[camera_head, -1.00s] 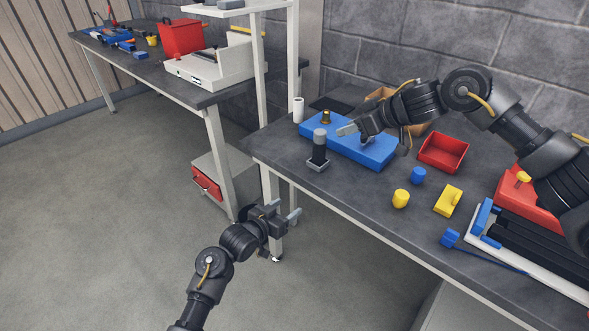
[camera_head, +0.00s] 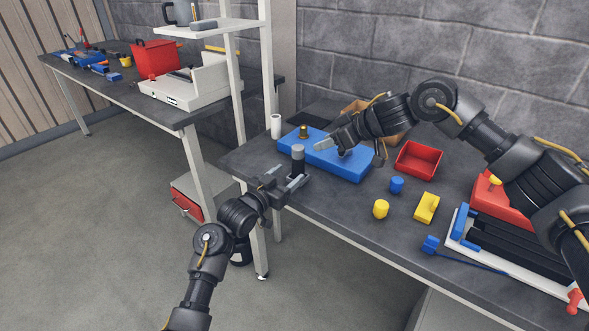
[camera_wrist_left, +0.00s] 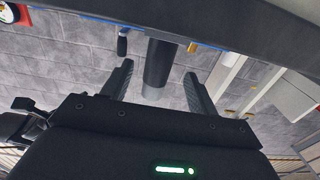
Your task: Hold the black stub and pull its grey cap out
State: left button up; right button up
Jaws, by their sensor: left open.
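The black stub (camera_head: 298,165) stands upright near the table's left edge, with its grey cap (camera_head: 298,150) on top. My left gripper (camera_head: 289,178) is open and empty, just in front of the stub. In the left wrist view the picture is upside down: the stub (camera_wrist_left: 160,62) and cap (camera_wrist_left: 153,92) appear between the two spread fingers, with no contact visible. In the head view the gripper partly hides the stub's foot. My right gripper (camera_head: 334,149) hangs over the blue block, its fingers looking apart with nothing between them.
The blue block (camera_head: 355,172) with a brass knob (camera_head: 304,132) lies behind the stub. A white cylinder (camera_head: 276,126) stands at the left corner. A red tray (camera_head: 419,159), blue piece (camera_head: 397,185) and yellow pieces (camera_head: 381,208) lie to the right. The table edge (camera_head: 330,232) runs in front.

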aim_at(294, 171)
pick_arm(q)
jog(key=x, duration=0.6)
grip_shut()
jog(key=c, duration=0.8)
grip_release()
jog(key=shift+c, duration=1.2)
jog(key=shift+f, duration=0.25)
